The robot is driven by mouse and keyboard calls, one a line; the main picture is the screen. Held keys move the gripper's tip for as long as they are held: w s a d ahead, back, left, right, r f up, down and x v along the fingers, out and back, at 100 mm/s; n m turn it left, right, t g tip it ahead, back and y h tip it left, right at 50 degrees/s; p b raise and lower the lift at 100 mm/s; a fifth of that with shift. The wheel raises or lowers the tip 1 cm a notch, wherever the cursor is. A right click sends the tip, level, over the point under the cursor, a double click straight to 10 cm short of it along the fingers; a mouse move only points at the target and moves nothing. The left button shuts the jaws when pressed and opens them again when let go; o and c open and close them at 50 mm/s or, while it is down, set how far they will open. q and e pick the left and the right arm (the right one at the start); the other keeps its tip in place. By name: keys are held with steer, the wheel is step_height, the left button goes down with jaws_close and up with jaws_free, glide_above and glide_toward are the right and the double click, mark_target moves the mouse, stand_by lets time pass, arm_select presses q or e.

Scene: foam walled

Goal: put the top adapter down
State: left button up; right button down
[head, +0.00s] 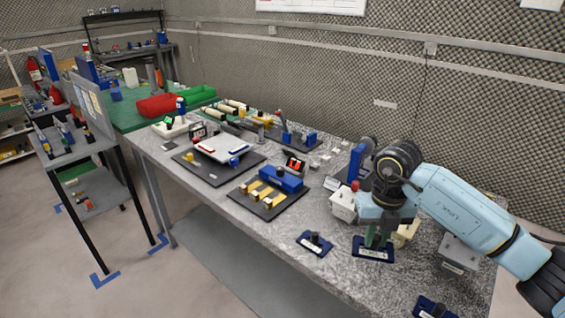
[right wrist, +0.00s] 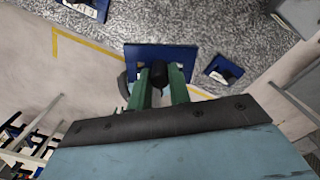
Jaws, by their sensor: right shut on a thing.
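My right gripper (head: 376,238) is over the front part of the grey table. Its green fingers (right wrist: 159,88) are shut on the dark knob of an adapter (head: 372,252), a dark blue plate with a pale label. In the right wrist view the held adapter (right wrist: 180,55) lies flat across the fingertips and looks larger than the other plates there, so it seems raised; the gap to the table is hard to judge. Two similar adapters lie on the table, one to the left (head: 305,240) and one at the front edge (head: 428,303). My left gripper is not in view.
The grey speckled table (head: 335,275) has bare room around the adapters. A white box (head: 343,204) stands behind the gripper and a grey box (head: 461,252) to its right. A black board with yellow blocks (head: 254,205) lies farther left.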

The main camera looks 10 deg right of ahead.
steer(key=m, duration=0.3)
steer(key=d+m, duration=0.1)
steer(key=m, duration=0.1)
steer(key=shift+w+d+f, duration=0.1)
steer(key=shift+f, duration=0.25)
step_height(320, 180, down, 10)
steer(key=shift+f, duration=0.15)
steer(key=c, duration=1.3)
jaws_free()
step_height(320, 180, up, 12)
steer(key=shift+r, duration=0.15)
